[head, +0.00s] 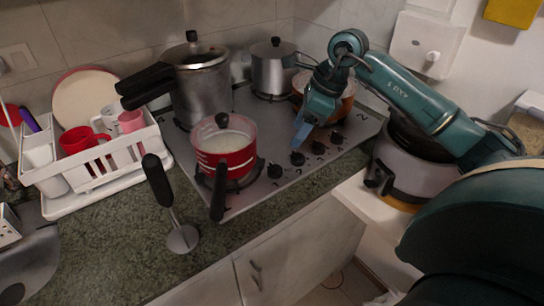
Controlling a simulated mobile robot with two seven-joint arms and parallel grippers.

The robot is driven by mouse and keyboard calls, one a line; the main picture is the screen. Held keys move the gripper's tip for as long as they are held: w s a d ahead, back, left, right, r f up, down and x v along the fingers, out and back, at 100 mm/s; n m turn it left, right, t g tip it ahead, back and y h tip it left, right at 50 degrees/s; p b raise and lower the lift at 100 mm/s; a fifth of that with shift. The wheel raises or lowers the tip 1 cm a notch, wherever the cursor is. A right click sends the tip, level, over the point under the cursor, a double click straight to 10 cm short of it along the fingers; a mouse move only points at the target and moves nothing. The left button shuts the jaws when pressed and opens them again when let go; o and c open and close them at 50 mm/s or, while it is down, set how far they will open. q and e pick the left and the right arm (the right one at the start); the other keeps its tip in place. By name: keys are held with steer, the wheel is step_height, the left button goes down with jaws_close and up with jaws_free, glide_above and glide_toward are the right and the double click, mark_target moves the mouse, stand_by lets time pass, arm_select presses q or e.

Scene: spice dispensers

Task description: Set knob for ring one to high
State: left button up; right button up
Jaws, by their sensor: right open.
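The steel cooktop (258,203) is set into the green counter and carries a row of several black knobs along its right front side. One knob (275,171) is beside the red pot, then a second (298,159), a third (318,148) and a fourth (337,137) farther right. Ring labels and knob markings are too small to read. My right gripper (299,138) points down just above and behind the second and third knobs, open and apparently empty. I cannot tell whether it touches a knob. My left gripper is not in view.
A red pot (238,160) stands on the front burner, its handle over the counter edge. A pressure cooker (203,90), a steel pot (273,70) and a copper-coloured pan (345,103) stand behind. A dish rack (70,185) is left. A rice cooker (415,178) is right.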

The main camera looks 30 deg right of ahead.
mark_target(277, 166)
steer(key=p+x, duration=0.2)
steer(key=x, duration=1)
steer(key=shift+s+a+f, duration=0.1)
steer(key=shift+s+f, duration=0.05)
steer(key=shift+c, duration=0.3)
steer(key=c, duration=0.9)
